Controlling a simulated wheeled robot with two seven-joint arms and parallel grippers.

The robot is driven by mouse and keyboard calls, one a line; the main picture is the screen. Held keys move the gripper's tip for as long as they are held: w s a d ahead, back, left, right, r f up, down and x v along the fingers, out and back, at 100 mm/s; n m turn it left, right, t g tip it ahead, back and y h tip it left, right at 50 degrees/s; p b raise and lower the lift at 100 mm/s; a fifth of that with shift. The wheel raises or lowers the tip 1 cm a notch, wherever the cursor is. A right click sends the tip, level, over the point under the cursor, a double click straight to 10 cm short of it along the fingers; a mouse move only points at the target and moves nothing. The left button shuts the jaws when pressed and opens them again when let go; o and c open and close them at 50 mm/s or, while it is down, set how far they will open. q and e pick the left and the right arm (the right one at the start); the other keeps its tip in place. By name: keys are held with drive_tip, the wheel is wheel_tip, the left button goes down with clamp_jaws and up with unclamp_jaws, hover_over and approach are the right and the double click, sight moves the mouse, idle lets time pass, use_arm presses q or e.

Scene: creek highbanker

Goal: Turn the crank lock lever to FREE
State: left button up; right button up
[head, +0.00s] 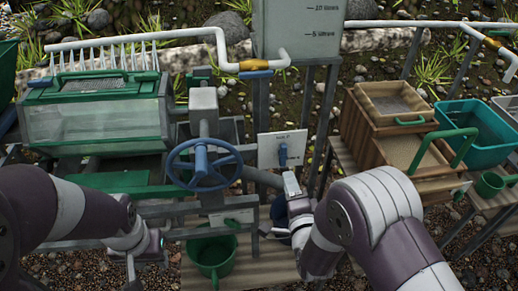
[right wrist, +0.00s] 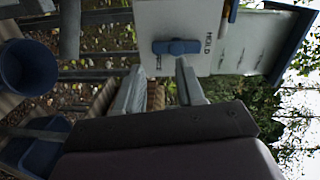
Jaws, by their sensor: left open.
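The crank lock lever (head: 283,154) is a small blue lever on a white plate (head: 268,152), right of the blue handwheel (head: 238,165). In the right wrist view the lever (right wrist: 177,47) lies along the line toward the printed word HOLD (right wrist: 207,45); a second label beside it is too small to read. My right gripper (head: 291,182) is just below the lever in the head view. Its two fingers (right wrist: 160,66) are apart with nothing between them, and the lever shows just beyond their tips. My left gripper (head: 148,260) is open and empty at the lower left.
A green-framed trough (head: 95,120) stands at the left, with a white pipe above. A grey tank (head: 300,30) stands behind the plate. Wooden sieve boxes (head: 365,125) and a teal tub (head: 480,130) stand at the right.

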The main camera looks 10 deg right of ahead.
sight(284, 158)
drive_tip(key=w+n, duration=0.2)
drive_tip(key=n, duration=0.3)
drive_tip(key=w+r+n, duration=0.1)
drive_tip(key=w+n, duration=0.1)
drive_tip(key=n, duration=0.4)
drive_tip(key=w+n+t, duration=0.1)
drive_tip(key=w+n, duration=0.1)
drive_tip(key=n, duration=0.3)
drive_tip(key=shift+w+a+r, duration=0.1)
drive_tip(key=shift+w+r, duration=0.05)
drive_tip(key=shift+r, duration=0.05)
drive_tip(key=shift+w+r, duration=0.15)
drive_tip(key=shift+w, duration=0.5)
